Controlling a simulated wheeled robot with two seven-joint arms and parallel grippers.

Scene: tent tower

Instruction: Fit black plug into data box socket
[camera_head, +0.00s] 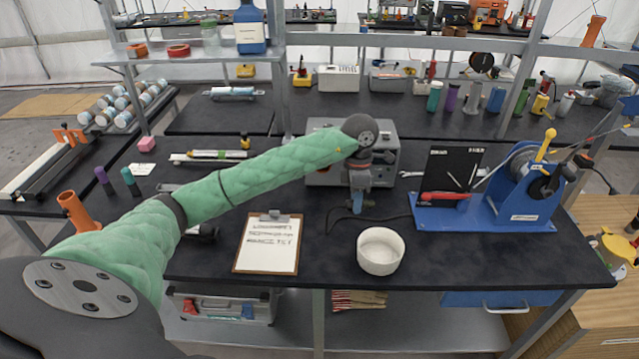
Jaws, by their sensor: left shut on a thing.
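A grey metal box (388,165), which looks like the data box, stands on the black bench behind my left forearm and wrist. I cannot make out its socket. My left gripper (357,206) points down in front of the box, low over the bench, and is shut. A black cable (385,217) runs from just under its fingertips to the right along the bench, so the thing held looks like the black plug. The plug itself is mostly hidden by the fingers. My right gripper is out of view.
A white bowl (380,251) stands just in front of the gripper, and a clipboard (268,243) lies left of it. A blue stand (500,212) with a reel and a black panel (450,175) is to the right. A shelf post (277,60) rises behind.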

